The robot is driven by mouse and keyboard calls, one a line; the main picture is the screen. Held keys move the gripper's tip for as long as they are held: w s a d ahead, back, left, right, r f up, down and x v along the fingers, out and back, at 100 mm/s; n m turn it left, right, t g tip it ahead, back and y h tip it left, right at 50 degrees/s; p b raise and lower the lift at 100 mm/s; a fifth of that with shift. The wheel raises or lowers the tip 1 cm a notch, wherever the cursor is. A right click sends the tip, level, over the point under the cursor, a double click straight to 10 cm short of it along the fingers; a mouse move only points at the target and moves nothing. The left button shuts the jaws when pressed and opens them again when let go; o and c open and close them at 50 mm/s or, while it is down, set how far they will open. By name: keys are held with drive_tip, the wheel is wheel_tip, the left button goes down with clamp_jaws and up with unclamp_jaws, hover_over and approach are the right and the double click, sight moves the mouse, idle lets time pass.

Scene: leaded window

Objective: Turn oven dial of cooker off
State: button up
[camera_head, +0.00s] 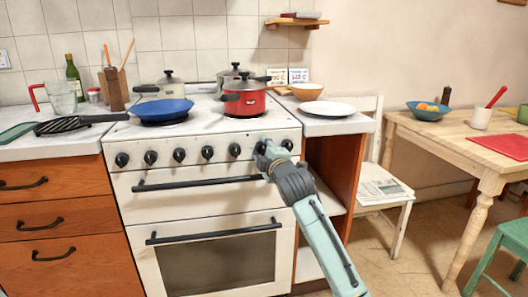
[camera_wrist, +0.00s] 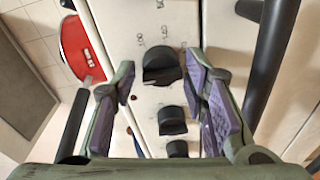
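The white cooker (camera_head: 215,187) has a row of several black dials (camera_head: 208,152) along its front panel. I cannot tell from markings which is the oven dial. My gripper (camera_head: 270,152) is at the right end of this row and partly covers the dials there. In the wrist view my gripper (camera_wrist: 159,66) is open, with purple-padded fingers on either side of a black dial (camera_wrist: 162,66). A gap shows between each finger and that dial. Two more dials (camera_wrist: 172,121) sit in line below it. Small printed marks surround the dial but are too blurred to read.
A dark oven handle (camera_head: 205,183) runs just below the dials. A red pot (camera_head: 245,103) and a blue pan (camera_head: 162,108) stand on the hob. A white plate (camera_head: 328,108) lies on the right counter.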

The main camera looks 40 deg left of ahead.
drive_tip(key=shift+o, duration=0.7)
drive_tip(key=shift+s+d+f, duration=0.1)
drive_tip(key=shift+s+d, duration=0.1)
drive_tip(key=shift+d, duration=0.15)
drive_tip(key=v, duration=1.1)
drive_tip(key=shift+s, duration=0.1)
